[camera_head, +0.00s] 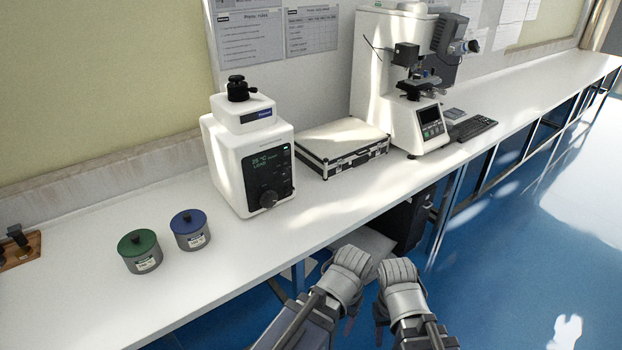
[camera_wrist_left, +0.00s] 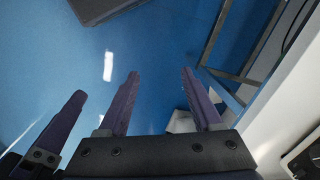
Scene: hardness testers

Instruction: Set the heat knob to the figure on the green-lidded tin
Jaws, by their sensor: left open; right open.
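The green-lidded tin (camera_head: 141,252) stands upright on the white bench at the left; its small front label is too small to read. A dark round knob (camera_head: 268,199) sits low on the black front panel of a white machine (camera_head: 228,165). The panel has green display text, seemingly 25 °C, above the knob. The knob's setting is not legible. My left gripper is open and empty in the left wrist view (camera_wrist_left: 160,73), over blue floor. My right gripper (camera_head: 381,325) is open, low in front of the bench edge, apart from the tin and knob.
A blue-lidded tin (camera_head: 190,230) stands between the green-lidded tin and the machine. A silver case (camera_head: 341,146) lies right of the machine, then a microscope-like tester (camera_head: 405,85) and keyboard (camera_head: 473,128). A wooden block (camera_head: 19,250) sits far left. The bench front is clear.

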